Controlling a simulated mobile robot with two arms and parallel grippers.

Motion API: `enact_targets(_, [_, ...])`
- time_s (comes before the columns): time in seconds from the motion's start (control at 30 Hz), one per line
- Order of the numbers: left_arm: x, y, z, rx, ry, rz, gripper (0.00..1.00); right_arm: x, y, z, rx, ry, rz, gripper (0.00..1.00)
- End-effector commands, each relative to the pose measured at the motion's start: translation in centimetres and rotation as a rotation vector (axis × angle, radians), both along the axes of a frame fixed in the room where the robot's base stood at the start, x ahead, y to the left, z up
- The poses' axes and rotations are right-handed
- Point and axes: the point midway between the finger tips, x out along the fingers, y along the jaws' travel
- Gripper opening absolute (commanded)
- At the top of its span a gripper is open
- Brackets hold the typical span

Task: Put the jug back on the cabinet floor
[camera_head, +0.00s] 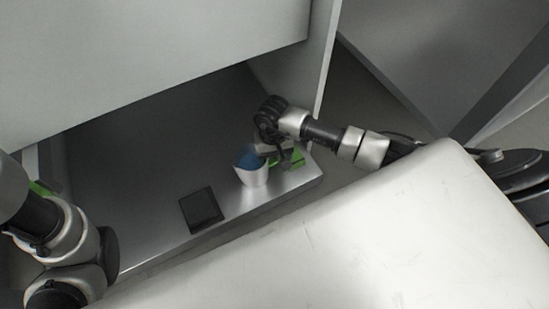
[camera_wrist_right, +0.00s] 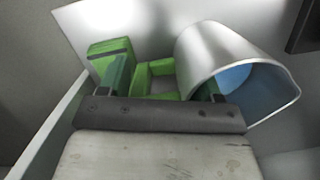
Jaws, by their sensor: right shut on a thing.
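The jug (camera_head: 252,177) is pale silver-white with a blue inside. In the head view it is roughly upright over the front part of the cabinet floor (camera_head: 150,165), near its right end. I cannot tell whether its base touches the floor. My right gripper (camera_head: 284,158) is at the jug's right side, shut on it. In the right wrist view the jug (camera_wrist_right: 222,58) lies at the right, with green parts beside it; the exact grip is partly hidden. My left arm is at the lower left, with a green bit of its gripper (camera_head: 40,188) showing and its jaws hidden.
A flat black square (camera_head: 201,210) lies on the cabinet floor, left of and nearer than the jug. A large grey panel (camera_head: 140,60) covers the upper left. The floor behind the square looks clear.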

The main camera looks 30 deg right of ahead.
Motion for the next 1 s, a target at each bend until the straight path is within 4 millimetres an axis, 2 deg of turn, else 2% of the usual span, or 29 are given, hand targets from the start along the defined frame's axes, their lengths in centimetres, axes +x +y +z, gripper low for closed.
enact_targets(0.23, [0.0, 0.0, -0.3, 0.000, 0.001, 0.000, 0.00, 0.0, 0.0, -0.2, 0.000, -0.002, 0.001, 0.20])
enact_targets(0.27, [0.0, 0.0, -0.2, 0.000, 0.001, 0.000, 0.00, 0.0, 0.0, -0.2, -0.001, 0.000, 0.001, 0.69])
enact_targets(0.4, [0.0, 0.0, -0.2, 0.000, 0.001, 0.000, 0.00, 0.0, 0.0, -0.1, -0.001, 0.000, 0.001, 0.90])
enact_targets(0.73, [0.0, 0.0, 0.2, 0.000, 0.000, -0.001, 0.00, 0.0, 0.0, 0.3, 0.001, 0.000, 0.000, 0.90])
enact_targets(0.83, [0.0, 0.0, 1.0, -0.001, -0.004, -0.002, 0.00, 0.2, -0.1, 1.6, -0.001, -0.003, 0.001, 0.90])
enact_targets(1.0, [2.3, 0.1, 0.6, -0.004, 0.079, -0.003, 0.00, 0.7, -0.2, 5.4, -0.003, -0.003, 0.001, 0.90])
